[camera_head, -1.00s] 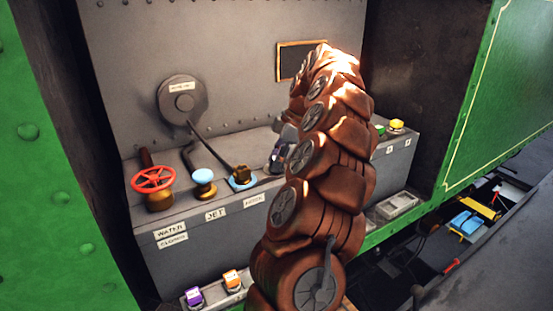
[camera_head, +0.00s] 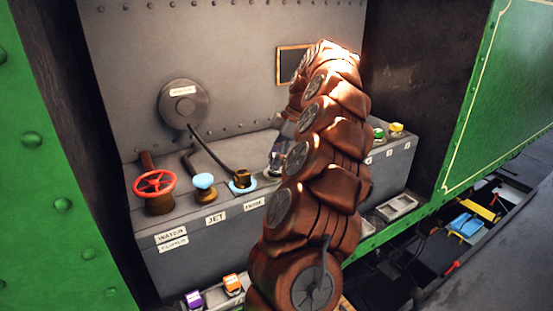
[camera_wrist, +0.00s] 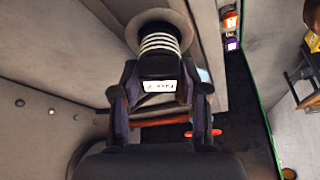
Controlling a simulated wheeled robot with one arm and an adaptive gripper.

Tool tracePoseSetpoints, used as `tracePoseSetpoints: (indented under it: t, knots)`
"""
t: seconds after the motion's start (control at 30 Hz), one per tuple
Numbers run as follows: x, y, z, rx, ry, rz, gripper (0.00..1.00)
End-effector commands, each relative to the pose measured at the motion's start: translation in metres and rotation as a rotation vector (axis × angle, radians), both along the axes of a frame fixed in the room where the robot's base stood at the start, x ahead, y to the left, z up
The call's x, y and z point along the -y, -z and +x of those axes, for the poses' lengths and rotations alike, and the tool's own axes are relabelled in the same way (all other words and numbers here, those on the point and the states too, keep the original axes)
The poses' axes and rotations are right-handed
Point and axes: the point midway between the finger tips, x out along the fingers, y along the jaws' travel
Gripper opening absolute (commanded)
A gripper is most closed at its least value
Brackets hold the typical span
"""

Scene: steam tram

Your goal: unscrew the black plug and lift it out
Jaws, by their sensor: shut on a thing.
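The black plug (camera_wrist: 165,68) has a dark body with a white label and a pale ribbed, thread-like stem (camera_wrist: 158,40). The stem runs from the body to a wide grey round collar (camera_wrist: 181,22) on the deck. My gripper (camera_wrist: 160,95) is shut on the plug body, one finger on each side. Whether the stem's far end is still inside the collar cannot be told. In the head view my gripper (camera_head: 275,158) is low over the deck, and my arm hides much of this area.
Left of my gripper stand a brass fitting with a blue ring (camera_head: 242,180), a light blue knob (camera_head: 204,181) and a red handwheel (camera_head: 153,183). Green (camera_head: 378,133) and yellow (camera_head: 396,128) pieces are to the right. The wall (camera_head: 235,60) rises behind.

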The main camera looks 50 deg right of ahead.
Motion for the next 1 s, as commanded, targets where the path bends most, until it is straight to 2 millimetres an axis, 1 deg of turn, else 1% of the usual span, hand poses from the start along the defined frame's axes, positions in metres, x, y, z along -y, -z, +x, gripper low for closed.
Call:
tracePoseSetpoints:
  t: [0.1, 1.0]
  knots:
    - [0.000, -0.006, 0.000, 0.002, 0.001, -0.002, 0.00]
    - [0.000, -0.042, 0.000, 0.002, 0.000, -0.001, 0.00]
